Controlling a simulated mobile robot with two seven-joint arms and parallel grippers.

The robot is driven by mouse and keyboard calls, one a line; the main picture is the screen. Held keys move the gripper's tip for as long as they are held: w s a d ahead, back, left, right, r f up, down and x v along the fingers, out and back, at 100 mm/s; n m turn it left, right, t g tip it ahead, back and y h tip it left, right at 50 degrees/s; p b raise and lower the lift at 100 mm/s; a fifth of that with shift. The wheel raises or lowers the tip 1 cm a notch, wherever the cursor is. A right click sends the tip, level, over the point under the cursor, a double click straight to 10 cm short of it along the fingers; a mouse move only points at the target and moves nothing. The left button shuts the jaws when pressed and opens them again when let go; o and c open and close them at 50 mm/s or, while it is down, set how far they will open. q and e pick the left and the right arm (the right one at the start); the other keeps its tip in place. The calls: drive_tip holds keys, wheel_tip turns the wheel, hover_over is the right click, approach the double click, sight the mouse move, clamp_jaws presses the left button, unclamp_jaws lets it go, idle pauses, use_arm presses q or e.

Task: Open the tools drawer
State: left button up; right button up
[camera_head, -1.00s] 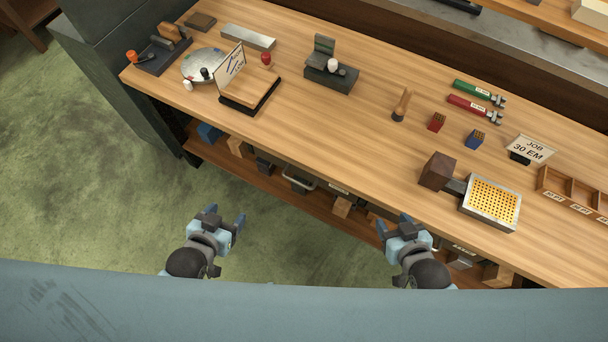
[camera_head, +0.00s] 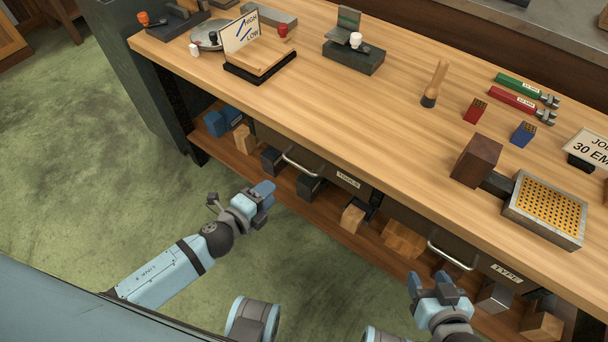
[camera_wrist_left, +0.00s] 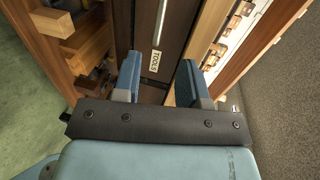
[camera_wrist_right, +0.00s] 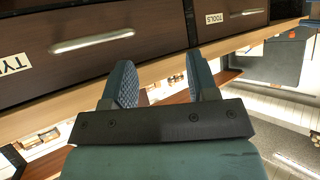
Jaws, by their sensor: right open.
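The tools drawer (camera_head: 325,176) sits under the bench top, with a metal bar handle (camera_head: 300,163) and a "TOOLS" label (camera_head: 348,180). Its front looks flush with the bench, so it appears closed. My left gripper (camera_head: 265,190) is in front of and below the handle, apart from it. In the left wrist view its two blue fingers (camera_wrist_left: 160,82) are apart and empty, with the "TOOLS" label (camera_wrist_left: 155,61) seen beyond them. My right gripper (camera_head: 428,280) is open and empty, near the type drawer; the right wrist view also shows its spread fingers (camera_wrist_right: 160,85).
The type drawer (camera_wrist_right: 90,50) with its handle (camera_head: 451,256) is to the right. A lower shelf (camera_head: 330,222) holds several blocks. The bench top (camera_head: 330,105) carries a wooden block, a tray of yellow type and small tools. The green floor in front is clear.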

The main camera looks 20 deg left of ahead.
sight(298, 164)
use_arm(q)
drive_tip(key=b+x, duration=0.1)
drive_tip(key=x, duration=1.2)
drive_tip(key=shift+w, duration=0.2)
clamp_jaws()
